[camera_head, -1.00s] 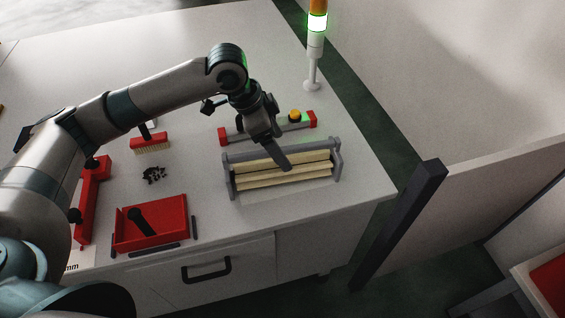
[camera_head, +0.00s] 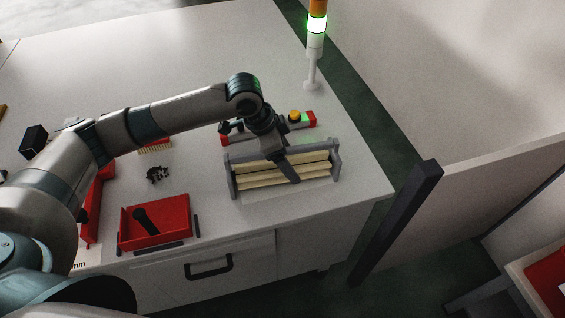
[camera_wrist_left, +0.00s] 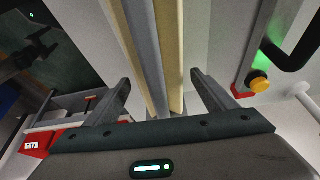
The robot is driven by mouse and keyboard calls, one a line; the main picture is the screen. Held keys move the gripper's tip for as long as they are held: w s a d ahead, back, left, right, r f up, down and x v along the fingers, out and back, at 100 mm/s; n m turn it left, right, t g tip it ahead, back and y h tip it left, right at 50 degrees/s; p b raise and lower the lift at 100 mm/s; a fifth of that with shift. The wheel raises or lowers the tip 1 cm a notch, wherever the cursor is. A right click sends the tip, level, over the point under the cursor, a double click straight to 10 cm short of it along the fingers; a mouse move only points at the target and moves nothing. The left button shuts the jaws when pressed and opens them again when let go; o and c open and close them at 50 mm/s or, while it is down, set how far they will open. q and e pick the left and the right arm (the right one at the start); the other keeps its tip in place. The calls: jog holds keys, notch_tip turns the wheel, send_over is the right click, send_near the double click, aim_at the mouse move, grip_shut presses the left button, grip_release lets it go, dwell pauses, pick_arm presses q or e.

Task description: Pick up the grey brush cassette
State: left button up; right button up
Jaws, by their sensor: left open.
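The grey brush cassette (camera_head: 234,177) lies on the white table near its front right edge, with cream brush strips along a grey frame. My left gripper (camera_head: 288,168) is over the middle of the cassette. In the left wrist view the open fingers (camera_wrist_left: 160,92) stand on either side of the cassette's grey bar and cream strips (camera_wrist_left: 158,50), with a gap on both sides. Whether a finger touches it cannot be told. My right gripper is not in view.
Behind the cassette is a red-ended holder with a yellow button (camera_head: 295,115). A red tray (camera_head: 155,222) with a black handled item, dark bits (camera_head: 157,174) and a red brush (camera_head: 156,146) lie left. A signal tower (camera_head: 316,50) glows green at the back.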

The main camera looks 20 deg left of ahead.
aim_at(289, 147)
pick_arm(q)
jog(key=shift+f, duration=0.2)
dwell(0.3)
jog(key=c, duration=1.4)
jog(key=shift+c, duration=0.2)
jog(key=shift+w+r, duration=0.1)
jog(key=shift+r, duration=0.1)
jog(key=shift+r+b, duration=0.45)
jog(key=shift+r, duration=0.1)
notch_tip(289, 147, up, 2)
jog(key=shift+r+b, duration=0.1)
jog(key=shift+b, duration=0.4)
jog(key=s+d+r+b, duration=0.2)
jog(key=s+d+r, duration=0.5)
jog(key=s, duration=0.2)
jog(key=shift+d+r+b, duration=0.25)
jog(key=shift+d+b, duration=0.15)
